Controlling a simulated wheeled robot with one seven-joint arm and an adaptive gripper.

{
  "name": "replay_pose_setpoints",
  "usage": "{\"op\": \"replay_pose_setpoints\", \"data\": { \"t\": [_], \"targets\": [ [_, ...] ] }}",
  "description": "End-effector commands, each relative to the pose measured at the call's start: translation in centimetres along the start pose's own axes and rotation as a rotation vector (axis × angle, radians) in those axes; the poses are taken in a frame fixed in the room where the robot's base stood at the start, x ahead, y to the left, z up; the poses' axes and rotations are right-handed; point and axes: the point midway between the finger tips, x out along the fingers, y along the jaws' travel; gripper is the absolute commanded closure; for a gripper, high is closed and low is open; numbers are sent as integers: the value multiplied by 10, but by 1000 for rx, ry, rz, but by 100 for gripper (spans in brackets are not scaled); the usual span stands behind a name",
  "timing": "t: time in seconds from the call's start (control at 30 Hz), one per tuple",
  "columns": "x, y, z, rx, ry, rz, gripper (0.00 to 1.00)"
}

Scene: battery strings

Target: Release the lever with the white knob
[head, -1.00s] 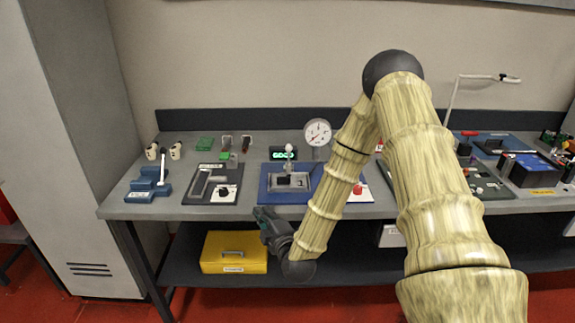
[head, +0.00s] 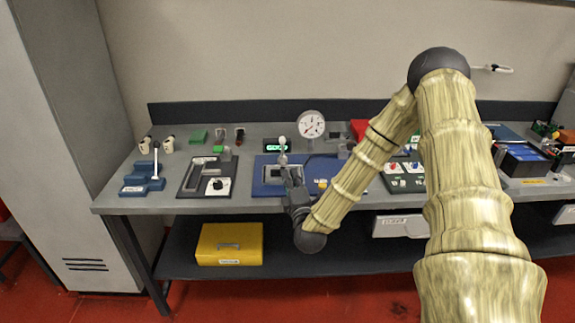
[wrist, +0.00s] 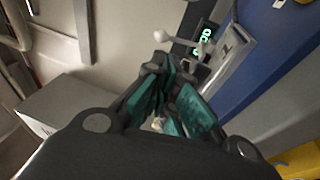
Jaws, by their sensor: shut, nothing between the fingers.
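The lever with the white knob (head: 282,141) stands upright on a grey slotted plate on the blue panel (head: 262,178). In the wrist view the knob (wrist: 161,36) and its rod show just beyond my fingers, with the grey plate (wrist: 235,52) to the right. My gripper (head: 290,172) is at the panel, in front of the lever and low beside it; its fingers hide part of the grey plate. In the wrist view my gripper (wrist: 167,72) has its teal-padded fingertips together with nothing between them. Contact with the lever cannot be told.
A green-lit display (head: 277,145) and a round gauge (head: 311,125) stand behind the lever. A dark panel with a black knob (head: 216,186) and a blue fixture with a white handle (head: 156,150) lie to the left. A yellow box (head: 230,243) is on the lower shelf.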

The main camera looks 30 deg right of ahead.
Motion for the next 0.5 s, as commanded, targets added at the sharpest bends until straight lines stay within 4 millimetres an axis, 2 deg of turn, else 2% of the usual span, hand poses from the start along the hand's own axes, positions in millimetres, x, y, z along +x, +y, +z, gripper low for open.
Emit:
{"op": "replay_pose_setpoints", "data": {
  "t": [0.5],
  "targets": [
    [82, 2, 2, 0, -2, -1, 100]
  ]
}}
